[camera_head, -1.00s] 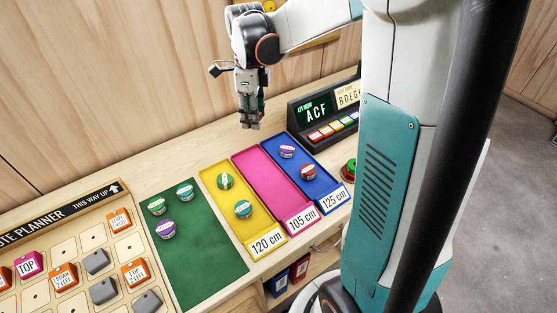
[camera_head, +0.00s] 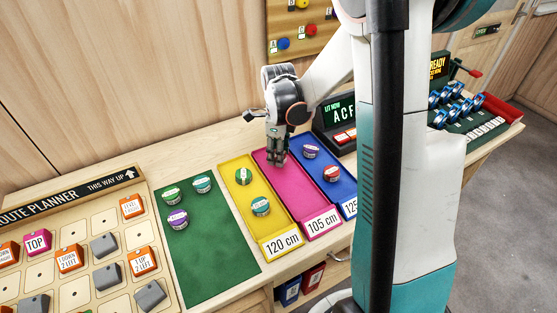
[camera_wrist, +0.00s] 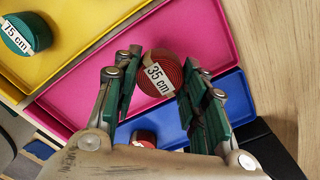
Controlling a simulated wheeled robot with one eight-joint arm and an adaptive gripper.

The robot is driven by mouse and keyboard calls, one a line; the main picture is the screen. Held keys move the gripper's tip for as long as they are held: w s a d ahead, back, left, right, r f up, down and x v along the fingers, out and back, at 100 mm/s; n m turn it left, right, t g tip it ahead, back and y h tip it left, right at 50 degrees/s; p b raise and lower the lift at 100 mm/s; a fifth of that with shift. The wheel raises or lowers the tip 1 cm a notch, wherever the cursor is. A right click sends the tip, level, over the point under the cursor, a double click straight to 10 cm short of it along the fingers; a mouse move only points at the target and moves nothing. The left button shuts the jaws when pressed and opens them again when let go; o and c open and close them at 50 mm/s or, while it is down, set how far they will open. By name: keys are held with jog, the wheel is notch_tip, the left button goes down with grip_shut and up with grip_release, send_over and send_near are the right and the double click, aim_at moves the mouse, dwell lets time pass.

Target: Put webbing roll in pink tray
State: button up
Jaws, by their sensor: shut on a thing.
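My gripper (camera_head: 277,158) is low over the far end of the pink tray (camera_head: 293,194), labelled 105 cm. In the wrist view its two green-padded fingers (camera_wrist: 160,92) are shut on a red webbing roll (camera_wrist: 163,72) whose label reads "35 cm" in the part I see. The roll is over the pink tray (camera_wrist: 80,88); I cannot tell whether it touches the tray floor. The rest of the pink tray looks empty.
The blue tray (camera_head: 331,176) on the right holds a purple roll (camera_head: 311,151) and a red roll (camera_head: 331,173). A green mat (camera_head: 212,252) bears several rolls. A console (camera_head: 340,115) stands behind the blue tray.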

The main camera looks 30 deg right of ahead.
jog(key=shift+f+b, duration=0.35)
jog(key=shift+f, duration=1)
jog(key=shift+f, duration=0.1)
jog(key=o, duration=1.1)
jog(key=shift+c, duration=0.2)
notch_tip(320, 180, up, 12)
jog(key=p, duration=0.4)
